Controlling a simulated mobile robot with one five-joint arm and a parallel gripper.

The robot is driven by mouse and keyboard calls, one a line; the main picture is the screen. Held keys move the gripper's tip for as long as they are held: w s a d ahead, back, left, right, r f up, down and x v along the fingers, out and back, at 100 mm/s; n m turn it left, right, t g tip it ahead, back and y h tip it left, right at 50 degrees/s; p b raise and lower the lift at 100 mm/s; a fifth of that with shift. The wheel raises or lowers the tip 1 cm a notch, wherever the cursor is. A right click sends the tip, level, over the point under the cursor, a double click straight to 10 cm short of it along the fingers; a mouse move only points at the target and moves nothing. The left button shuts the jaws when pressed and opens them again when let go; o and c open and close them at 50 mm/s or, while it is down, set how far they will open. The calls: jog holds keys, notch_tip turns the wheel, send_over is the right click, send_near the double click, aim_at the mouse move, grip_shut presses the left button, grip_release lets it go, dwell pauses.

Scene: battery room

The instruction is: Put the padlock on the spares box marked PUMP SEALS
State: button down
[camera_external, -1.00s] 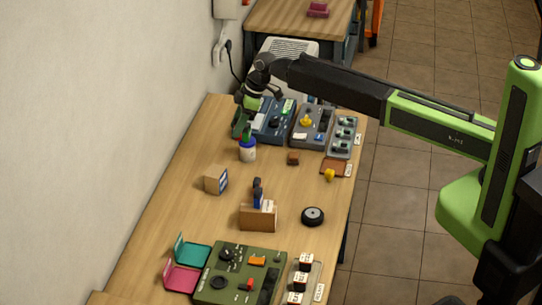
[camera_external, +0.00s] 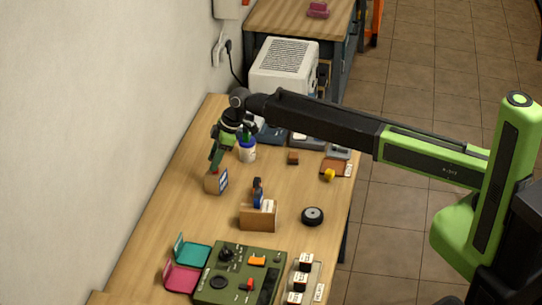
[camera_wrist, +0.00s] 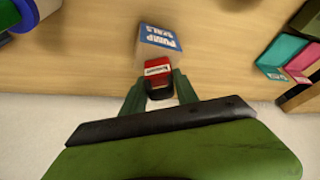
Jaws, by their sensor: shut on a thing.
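The padlock (camera_wrist: 157,67) has a red body with a white label and a dark part at its near end. My gripper (camera_wrist: 159,86) is shut on it, with a green finger on each side. The spares box (camera_wrist: 150,32) is a small tan box with a blue label reading PUMP SEALS, just beyond the padlock in the wrist view. In the external view my gripper (camera_external: 214,168) points down at the top of that box (camera_external: 211,183), near the wall side of the bench. I cannot tell whether the padlock touches the box.
A blue-and-white cup (camera_external: 248,152) stands behind the box. A tan holder (camera_external: 257,217) with dark and blue items stands in front to the right. Teal (camera_external: 194,254) and pink (camera_external: 183,278) open cases lie nearer the front. The bench between box and cases is clear.

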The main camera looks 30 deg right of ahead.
jog(key=shift+f, duration=0.15)
jog(key=c, duration=0.9)
grip_release()
jog(key=shift+r, duration=0.2)
jog(key=shift+r, duration=0.25)
jog(key=p+v, duration=1.1)
jog(key=shift+d+r, duration=0.2)
jog(key=shift+r, duration=0.1)
